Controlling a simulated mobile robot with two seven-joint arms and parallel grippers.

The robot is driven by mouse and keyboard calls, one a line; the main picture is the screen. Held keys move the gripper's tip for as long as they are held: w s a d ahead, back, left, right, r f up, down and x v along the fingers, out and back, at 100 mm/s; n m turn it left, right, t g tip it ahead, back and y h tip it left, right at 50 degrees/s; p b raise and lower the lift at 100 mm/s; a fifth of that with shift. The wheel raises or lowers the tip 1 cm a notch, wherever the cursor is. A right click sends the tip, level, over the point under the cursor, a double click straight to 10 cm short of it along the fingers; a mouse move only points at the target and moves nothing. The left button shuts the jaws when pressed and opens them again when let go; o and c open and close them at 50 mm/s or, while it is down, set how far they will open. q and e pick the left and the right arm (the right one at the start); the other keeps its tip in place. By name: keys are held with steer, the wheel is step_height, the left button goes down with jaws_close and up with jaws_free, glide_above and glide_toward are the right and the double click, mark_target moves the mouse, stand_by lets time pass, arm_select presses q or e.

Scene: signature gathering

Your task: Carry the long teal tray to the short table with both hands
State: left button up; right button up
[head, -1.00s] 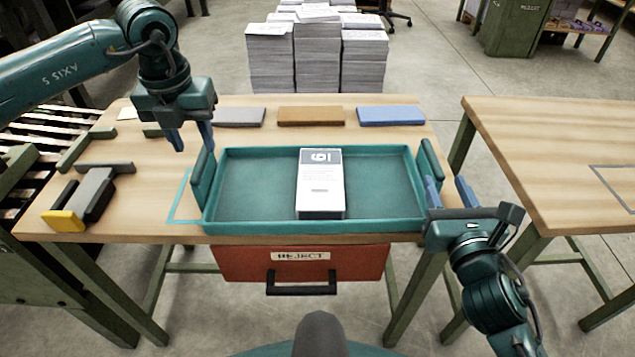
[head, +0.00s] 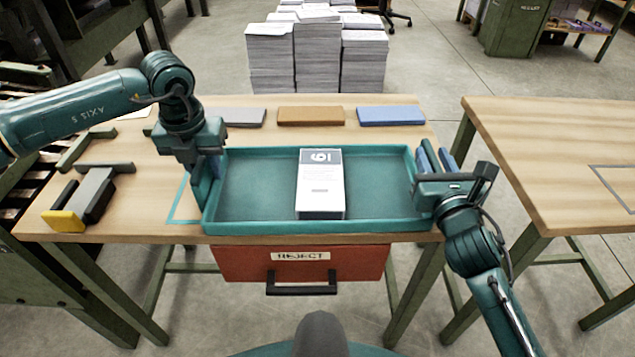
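The long teal tray (head: 260,226) lies on the near wooden table, with a white printed stack (head: 321,185) inside it. It has an upright handle at each short end. My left gripper (head: 208,168) is down at the left handle; its body hides much of that handle, and I cannot tell whether the fingers are closed on it. My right gripper (head: 439,160) is at the right handle, its two blue fingers pointing away from me and standing apart. The table on the right (head: 540,140) is bare apart from a grey outline (head: 603,178).
Grey, brown (head: 310,116) and blue (head: 391,116) blocks lie behind the tray. A black-and-yellow tool (head: 65,220) lies left. A red REJECT drawer (head: 300,262) hangs below. A floor gap separates the tables. Paper stacks (head: 317,60) stand behind.

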arm_select(q)
jaws_close()
arm_select(e)
jaws_close()
arm_select(q)
steer(key=shift+r, duration=0.1)
arm_select(e)
steer(key=shift+r, duration=0.15)
